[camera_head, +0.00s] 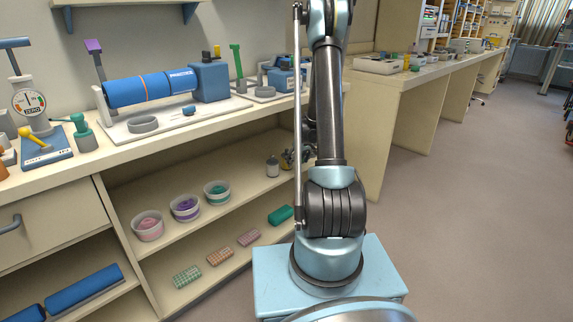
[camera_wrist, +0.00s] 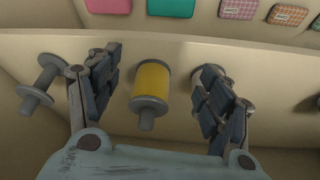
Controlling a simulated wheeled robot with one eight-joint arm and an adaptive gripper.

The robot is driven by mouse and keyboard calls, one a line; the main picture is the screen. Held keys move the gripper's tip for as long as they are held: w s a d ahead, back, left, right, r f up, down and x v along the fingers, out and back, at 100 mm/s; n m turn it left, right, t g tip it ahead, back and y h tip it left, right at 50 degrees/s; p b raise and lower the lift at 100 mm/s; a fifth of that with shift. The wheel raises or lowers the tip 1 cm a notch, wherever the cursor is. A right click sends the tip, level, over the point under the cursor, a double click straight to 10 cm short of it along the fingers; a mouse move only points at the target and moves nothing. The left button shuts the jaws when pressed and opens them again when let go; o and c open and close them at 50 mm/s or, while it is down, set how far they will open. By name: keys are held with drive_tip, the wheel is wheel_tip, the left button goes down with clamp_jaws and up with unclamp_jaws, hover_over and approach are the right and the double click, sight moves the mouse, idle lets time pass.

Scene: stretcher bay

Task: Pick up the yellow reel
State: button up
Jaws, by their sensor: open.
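The yellow reel (camera_wrist: 153,78) shows in the wrist view, near the middle. It has a yellow barrel between grey flanges, and a grey stub points toward the bottom of the picture. My gripper (camera_wrist: 158,75) is open, with one dark jointed finger on each side of the reel. Clear gaps show between the reel and both fingers. I cannot tell from this view how deep the fingers reach around it.
A grey spool (camera_wrist: 42,83) stands left of my left finger, close to it. Another grey spool (camera_wrist: 205,112) is partly hidden behind my right finger. A teal block (camera_wrist: 171,6), a pink block (camera_wrist: 108,5) and several patterned packs lie beyond a pale board edge (camera_wrist: 215,45).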

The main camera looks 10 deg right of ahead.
drive_tip(key=w+a, duration=0.1)
drive_tip(key=w, duration=0.1)
drive_tip(key=w+a, duration=0.1)
drive_tip(key=w, duration=0.3)
drive_tip(key=shift+a, duration=0.4)
drive_tip(key=shift+w+x, duration=0.15)
drive_tip(key=shift+x, duration=1.15)
drive_tip(key=shift+w+x, duration=0.15)
drive_tip(key=shift+x, duration=1.2)
drive_tip(key=shift+a+r, duration=0.15)
drive_tip(key=shift+c, duration=0.2)
drive_tip(key=c, duration=1.1)
